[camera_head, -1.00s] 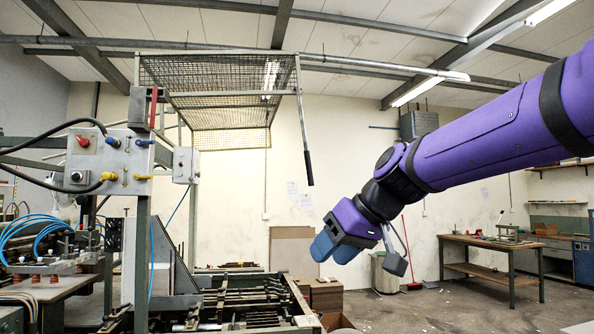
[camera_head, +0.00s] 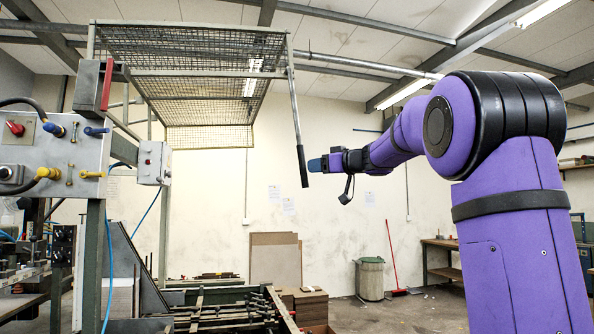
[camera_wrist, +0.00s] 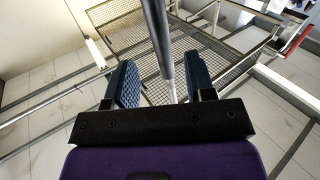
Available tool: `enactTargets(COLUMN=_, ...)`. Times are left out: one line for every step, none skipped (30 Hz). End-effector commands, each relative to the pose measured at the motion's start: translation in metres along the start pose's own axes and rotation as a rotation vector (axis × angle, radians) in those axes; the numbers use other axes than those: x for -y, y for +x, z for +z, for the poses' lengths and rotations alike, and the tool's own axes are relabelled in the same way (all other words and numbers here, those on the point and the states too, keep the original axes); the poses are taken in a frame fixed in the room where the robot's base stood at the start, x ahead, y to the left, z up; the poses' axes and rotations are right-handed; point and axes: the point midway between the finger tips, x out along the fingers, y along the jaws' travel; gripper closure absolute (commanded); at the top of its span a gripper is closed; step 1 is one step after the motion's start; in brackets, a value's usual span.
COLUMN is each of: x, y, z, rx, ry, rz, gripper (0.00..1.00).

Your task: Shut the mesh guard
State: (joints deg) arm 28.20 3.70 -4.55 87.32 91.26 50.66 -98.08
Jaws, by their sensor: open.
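The mesh guard (camera_head: 195,87) is raised, standing open high above the feeder frame in the head view. A metal bar (camera_head: 295,110) with a black grip (camera_head: 302,167) hangs down from its right corner. My gripper (camera_head: 318,164) is at the height of the black grip, just to its right in the picture. In the wrist view my gripper (camera_wrist: 155,85) is open, and the bar (camera_wrist: 158,40) runs between its two blue fingers. The mesh (camera_wrist: 185,60) shows behind them.
A control panel (camera_head: 55,150) with buttons and a small switch box (camera_head: 154,163) stand at the left. The feeder bed (camera_head: 225,312) is below the guard. A bin (camera_head: 370,278) and cardboard sheets (camera_head: 275,258) stand by the back wall.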

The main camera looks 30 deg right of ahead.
Motion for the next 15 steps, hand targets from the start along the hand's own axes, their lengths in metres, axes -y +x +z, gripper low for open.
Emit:
enactTargets(x=0.000, y=0.010, z=0.001, rx=0.001, ry=0.001, rz=-0.002, gripper=0.50)
enactTargets(x=0.001, y=0.015, z=0.001, rx=0.001, ry=0.000, rz=-0.003, gripper=0.50)
enactTargets(x=0.000, y=0.023, z=0.001, rx=0.001, ry=0.001, rz=-0.003, gripper=0.50)
enactTargets(x=0.000, y=0.028, z=0.001, rx=0.001, ry=0.001, rz=-0.002, gripper=0.50)
enactTargets(x=0.000, y=0.034, z=0.001, rx=0.001, ry=0.001, rz=-0.002, gripper=0.50)
enactTargets(x=0.001, y=0.041, z=0.001, rx=0.001, ry=0.002, rz=-0.003, gripper=0.50)
enactTargets(x=0.001, y=0.046, z=0.001, rx=0.001, ry=0.002, rz=-0.003, gripper=0.50)
enactTargets(x=0.001, y=0.051, z=0.001, rx=0.002, ry=0.002, rz=-0.003, gripper=0.50)
enactTargets(x=0.001, y=0.057, z=0.001, rx=0.002, ry=0.002, rz=-0.003, gripper=0.50)
enactTargets(x=0.001, y=0.061, z=0.001, rx=0.001, ry=0.001, rz=-0.003, gripper=0.50)
enactTargets(x=0.001, y=0.065, z=0.001, rx=0.002, ry=0.001, rz=-0.003, gripper=0.50)
enactTargets(x=0.001, y=0.070, z=0.001, rx=0.002, ry=0.001, rz=-0.002, gripper=0.50)
enactTargets(x=0.001, y=0.072, z=0.001, rx=0.002, ry=0.000, rz=-0.002, gripper=0.50)
enactTargets(x=0.001, y=0.075, z=0.001, rx=0.002, ry=0.000, rz=-0.002, gripper=0.50)
enactTargets(x=0.001, y=0.078, z=0.001, rx=0.002, ry=0.001, rz=-0.002, gripper=0.50)
